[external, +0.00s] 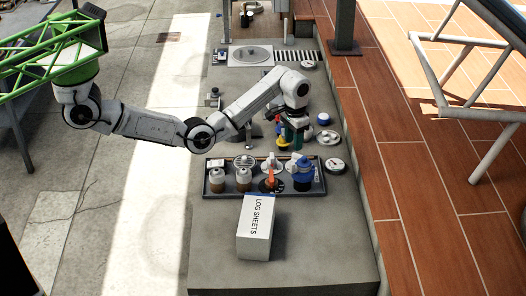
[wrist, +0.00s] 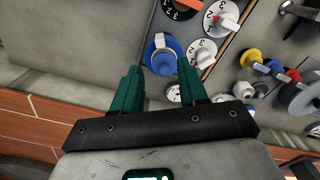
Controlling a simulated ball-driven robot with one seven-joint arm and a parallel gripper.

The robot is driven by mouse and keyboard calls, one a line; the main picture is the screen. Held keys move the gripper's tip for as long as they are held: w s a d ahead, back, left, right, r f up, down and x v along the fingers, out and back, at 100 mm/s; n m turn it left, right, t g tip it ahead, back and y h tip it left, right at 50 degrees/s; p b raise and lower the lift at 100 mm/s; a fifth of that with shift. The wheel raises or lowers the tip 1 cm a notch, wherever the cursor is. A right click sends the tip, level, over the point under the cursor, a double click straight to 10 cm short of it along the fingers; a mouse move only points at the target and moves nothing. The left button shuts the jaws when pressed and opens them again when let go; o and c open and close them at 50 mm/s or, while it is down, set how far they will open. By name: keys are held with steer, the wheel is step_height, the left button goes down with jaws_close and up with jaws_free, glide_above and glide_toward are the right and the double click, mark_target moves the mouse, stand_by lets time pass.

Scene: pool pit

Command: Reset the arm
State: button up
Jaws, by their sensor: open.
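My gripper (external: 292,137) hangs above the grey concrete ledge at the end of my white arm, just behind the dark tray. In the wrist view its two teal fingers (wrist: 158,90) stand apart with nothing held between them. A blue-topped item (wrist: 162,54) shows past the fingertips in that view, apart from them. My arm reaches from the green frame at the left across to the ledge, with its elbow bent low. The fingertips are small and partly dark in the external view.
A dark tray (external: 215,190) holds jars, dials and a blue-capped item (external: 303,174). A white LOG SHEETS box (external: 257,228) stands in front. Gauges (external: 328,137) and coloured fittings (external: 282,143) lie near my gripper. The ledge's front end (external: 310,260) is clear.

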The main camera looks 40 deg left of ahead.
steer(key=s+a+f+m+t+y, duration=0.1)
steer(key=s+a+f+m, duration=0.1)
steer(key=a+f+m, duration=0.35)
steer(key=s+a+f+m+t, duration=0.1)
steer(key=s+a+f+m, duration=0.15)
steer(key=a, duration=0.65)
steer(key=s+a+f+m+t, duration=0.1)
steer(key=s+a+f+m, duration=0.1)
steer(key=s+a+m, duration=0.5)
steer(key=s+a+f+y, duration=0.1)
steer(key=s+a, duration=0.1)
steer(key=s, duration=0.8)
steer(key=s+d+f+n+g+h+b, duration=0.1)
steer(key=s+f+n+b, duration=0.3)
steer(key=s+f+n, duration=1)
steer(key=s+n+g+h, duration=0.1)
steer(key=n, duration=0.2)
steer(key=shift+s+d, duration=0.2)
steer(key=shift+s, duration=0.1)
